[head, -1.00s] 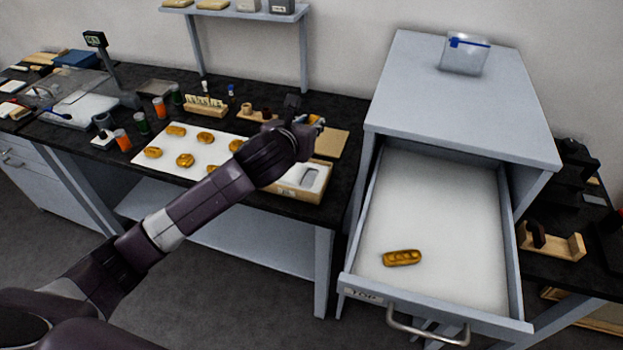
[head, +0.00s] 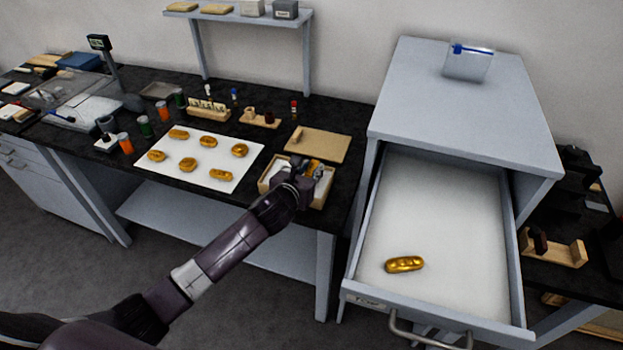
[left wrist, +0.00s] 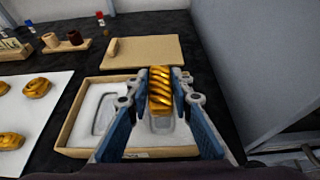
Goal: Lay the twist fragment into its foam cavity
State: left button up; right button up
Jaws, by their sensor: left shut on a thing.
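The twist fragment (left wrist: 160,90), gold with slanted ridges, is between the fingers of my left gripper (left wrist: 160,98) in the left wrist view. The gripper is shut on it. In the head view my left gripper (head: 308,170) is over the right part of a foam-lined box (head: 268,176). The box (left wrist: 68,143) holds white foam with a cavity (left wrist: 104,115) at left and another cavity (left wrist: 160,124) below the fragment. The fragment appears above the foam; the exact gap cannot be told. My right gripper is not in view.
A tan lid (head: 318,145) lies behind the box. A white sheet (head: 215,158) with several gold fragments lies to the left. An open drawer (head: 430,220) at right holds one gold piece (head: 404,264). Small bottles and wooden racks stand behind the sheet.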

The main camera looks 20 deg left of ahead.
pick_arm(q)
notch_tip(320, 180, down, 4)
jog(key=shift+r, duration=0.1)
jog(key=shift+s, duration=0.1)
jog(key=shift+s+f+b, duration=0.3)
jog(key=shift+f, duration=0.6)
jog(key=o, duration=0.9)
jog(key=shift+d+f, duration=0.1)
jog(key=shift+f, duration=0.05)
jog(key=shift+r, duration=0.25)
jog(key=r+v, duration=0.1)
jog(key=v, duration=1.1)
jog(key=shift+w+r, duration=0.3)
jog(key=shift+r, duration=0.05)
